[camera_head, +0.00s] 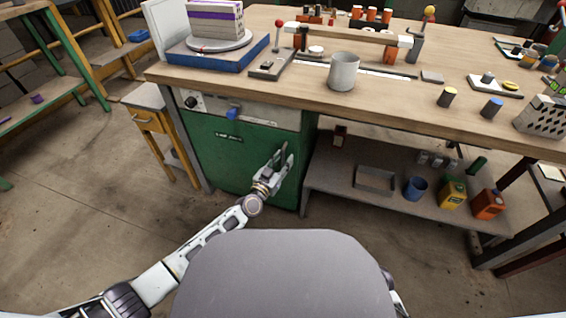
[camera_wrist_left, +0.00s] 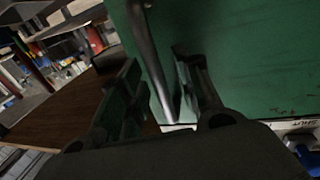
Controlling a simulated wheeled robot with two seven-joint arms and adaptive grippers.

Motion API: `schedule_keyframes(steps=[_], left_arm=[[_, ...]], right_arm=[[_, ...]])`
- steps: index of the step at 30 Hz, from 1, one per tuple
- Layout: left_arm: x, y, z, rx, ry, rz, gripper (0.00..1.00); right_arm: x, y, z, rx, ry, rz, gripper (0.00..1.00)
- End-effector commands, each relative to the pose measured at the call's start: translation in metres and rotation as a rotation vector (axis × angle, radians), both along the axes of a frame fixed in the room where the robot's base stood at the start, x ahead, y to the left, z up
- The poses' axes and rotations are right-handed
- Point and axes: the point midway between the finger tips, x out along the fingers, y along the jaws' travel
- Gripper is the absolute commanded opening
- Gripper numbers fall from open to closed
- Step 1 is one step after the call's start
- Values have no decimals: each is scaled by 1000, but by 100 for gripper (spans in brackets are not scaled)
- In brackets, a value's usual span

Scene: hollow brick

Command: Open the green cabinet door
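The green cabinet door (camera_head: 222,160) is under the workbench, below a grey panel, and looks closed in the head view. It also fills the right of the left wrist view (camera_wrist_left: 260,60). My left gripper (camera_head: 281,155) is at the door's right side. In the left wrist view its two fingers (camera_wrist_left: 162,90) are spread apart. A grey metal bar handle (camera_wrist_left: 150,50) runs between them, with a visible gap to at least the right finger. Whether a finger touches it I cannot tell. My right gripper is out of view.
The grey panel holds a black knob (camera_head: 191,102) and a blue knob (camera_head: 233,113). A yellow stool (camera_head: 150,120) stands left of the cabinet. A low shelf (camera_head: 330,180) with cans and a tray is to the right. The floor in front is clear.

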Motion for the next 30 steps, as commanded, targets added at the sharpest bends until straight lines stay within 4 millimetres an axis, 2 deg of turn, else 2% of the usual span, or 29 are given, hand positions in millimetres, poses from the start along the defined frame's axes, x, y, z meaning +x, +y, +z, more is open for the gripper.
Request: schedule_keyframes(steps=[10, 18, 30], left_arm=[[2, -1, 0, -1, 0, 0, 34], [1, -1, 0, -1, 0, 0, 0], [1, -1, 0, -1, 0, -1, 0]], right_arm=[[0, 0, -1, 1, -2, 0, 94], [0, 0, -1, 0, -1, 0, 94], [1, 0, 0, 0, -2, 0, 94]])
